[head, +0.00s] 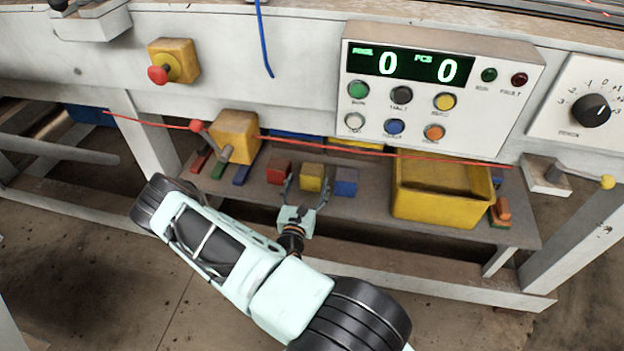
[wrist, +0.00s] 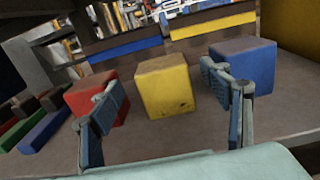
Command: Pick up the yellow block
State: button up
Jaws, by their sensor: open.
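The yellow block (head: 312,178) sits on the low shelf, between a red block (head: 279,171) on its left and a blue block (head: 345,181) on its right. In the wrist view the yellow block (wrist: 166,86) is a scuffed cube, upright, just beyond the fingertips. My gripper (head: 306,188) is open in front of it, with a finger toward each side. In the wrist view my gripper (wrist: 165,95) is empty. Its left finger overlaps the red block (wrist: 97,98) and its right finger overlaps the blue block (wrist: 243,65); I cannot tell whether they touch.
A yellow bin (head: 440,205) stands on the shelf (head: 375,210) at the right. A yellow lever box (head: 236,137) and coloured strips are at the left. A red cord (head: 345,148) runs across above the blocks. The bench with its control panel (head: 437,100) overhangs the shelf.

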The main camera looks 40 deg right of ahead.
aim_at(312, 172)
jog(key=b+x, duration=0.1)
jog(key=x, duration=0.1)
jog(key=f+b+x, duration=0.1)
jog(key=x, duration=0.1)
jog(key=shift+w+d, duration=0.15)
jog(key=shift+d, duration=0.2)
jog(key=shift+w+d+r, duration=0.2)
jog(key=shift+w+d, duration=0.05)
jog(key=c, duration=1.4)
jog(key=shift+r, duration=0.1)
